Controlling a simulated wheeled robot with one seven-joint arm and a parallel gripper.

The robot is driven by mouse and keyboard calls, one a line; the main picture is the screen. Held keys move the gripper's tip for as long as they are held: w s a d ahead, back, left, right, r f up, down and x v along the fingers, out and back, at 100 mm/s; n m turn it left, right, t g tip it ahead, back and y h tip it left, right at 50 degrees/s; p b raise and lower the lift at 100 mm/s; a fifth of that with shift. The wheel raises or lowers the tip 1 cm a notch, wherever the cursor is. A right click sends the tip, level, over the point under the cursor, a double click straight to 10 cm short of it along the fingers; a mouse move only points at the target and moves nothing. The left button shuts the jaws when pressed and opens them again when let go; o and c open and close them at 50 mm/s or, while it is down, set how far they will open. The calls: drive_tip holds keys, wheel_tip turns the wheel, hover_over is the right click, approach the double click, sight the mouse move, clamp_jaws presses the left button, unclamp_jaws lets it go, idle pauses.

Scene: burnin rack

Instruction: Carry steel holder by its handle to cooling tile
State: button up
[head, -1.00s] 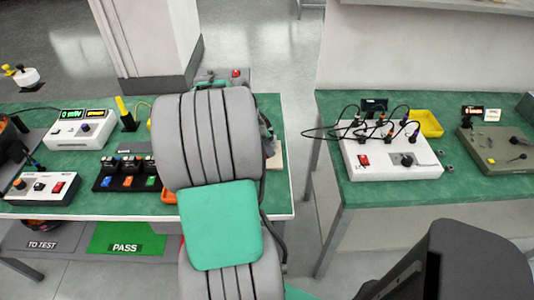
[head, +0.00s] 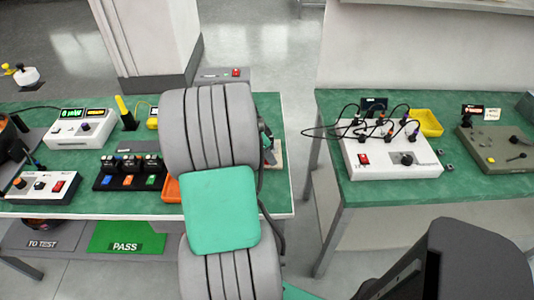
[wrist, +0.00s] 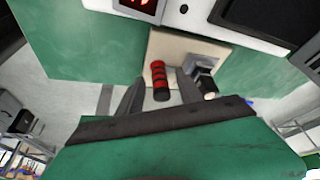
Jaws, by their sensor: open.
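A red handle with dark rings (wrist: 159,80) shows in the wrist view, over the near edge of a beige tile (wrist: 185,45), which looks like the cooling tile. A small metallic and dark block (wrist: 203,68), perhaps part of the steel holder, is just right of the handle; I cannot tell whether they join. My gripper (wrist: 160,92) is open, with one finger on each side of the handle, and no grip shows.
The tile lies near the right end of the green left bench (head: 230,209). A white instrument (wrist: 140,8) with a red display is behind it in the wrist view. An orange tray (head: 172,189) sits beside my arm. A floor gap separates the right bench (head: 400,190).

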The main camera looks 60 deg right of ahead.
drive_tip(key=shift+r, duration=0.3)
drive_tip(key=v, duration=1.2)
drive_tip(key=w+a+n+t, duration=0.3)
drive_tip(key=w+a+n, duration=0.6)
drive_tip(key=a, duration=0.3)
drive_tip(key=a+f+n+t+y, duration=0.1)
drive_tip(key=a+n, duration=0.7)
drive_tip(key=a, duration=0.6)
drive_tip(key=a+f+n+t+y, duration=0.1)
drive_tip(key=a+f+n+y, duration=0.1)
drive_tip(key=a+n, duration=0.6)
drive_tip(key=a, duration=0.6)
drive_tip(key=shift+w+f+y+p, duration=0.2)
drive_tip(key=shift+f+y+p, duration=0.1)
drive_tip(key=shift+f+p, duration=0.05)
